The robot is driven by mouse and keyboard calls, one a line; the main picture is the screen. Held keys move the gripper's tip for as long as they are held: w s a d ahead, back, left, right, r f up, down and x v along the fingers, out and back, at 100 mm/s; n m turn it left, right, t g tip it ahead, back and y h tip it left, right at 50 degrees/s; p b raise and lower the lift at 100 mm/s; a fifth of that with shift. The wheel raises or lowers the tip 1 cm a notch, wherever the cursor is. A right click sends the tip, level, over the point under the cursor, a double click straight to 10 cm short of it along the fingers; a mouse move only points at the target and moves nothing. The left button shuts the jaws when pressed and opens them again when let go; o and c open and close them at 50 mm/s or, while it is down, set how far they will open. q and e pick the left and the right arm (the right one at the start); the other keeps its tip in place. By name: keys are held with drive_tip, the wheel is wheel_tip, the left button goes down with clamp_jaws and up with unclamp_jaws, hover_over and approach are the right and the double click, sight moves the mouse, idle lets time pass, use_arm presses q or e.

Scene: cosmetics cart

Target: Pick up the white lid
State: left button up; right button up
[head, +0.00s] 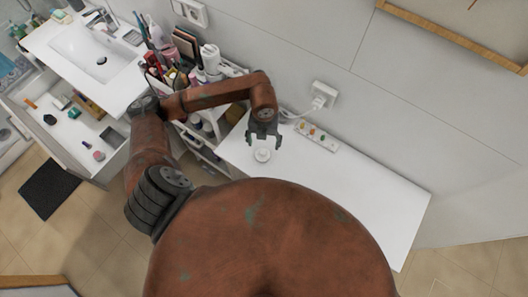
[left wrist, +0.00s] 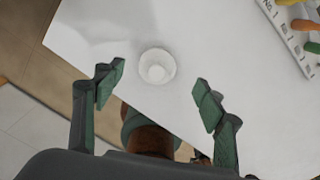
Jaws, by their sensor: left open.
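The white lid (head: 262,155) is a small round piece lying on the white tabletop (head: 340,190), near its left end. In the left wrist view the lid (left wrist: 157,66) shows as a pale ring with a raised round centre, a little beyond the fingertips and between their lines. My left gripper (head: 264,140) is open and empty, pointing down just behind the lid in the head view. Its two green fingers (left wrist: 158,88) stand apart on either side in the left wrist view, not touching the lid. My right gripper is not in view.
A power strip (head: 317,135) with coloured plugs lies behind and right of the lid, below a wall socket (head: 323,95). The cart (head: 205,150) with cosmetics stands to the left. The tabletop right of the lid is clear.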

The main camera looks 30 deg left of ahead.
sight(263, 151)
use_arm(q)
drive_tip(key=f, duration=0.2)
drive_tip(key=s+f+p, duration=0.1)
drive_tip(key=f, duration=0.2)
drive_tip(key=shift+s+d+f, duration=0.1)
drive_tip(key=shift+f, duration=0.5)
drive_tip(key=c, duration=0.9)
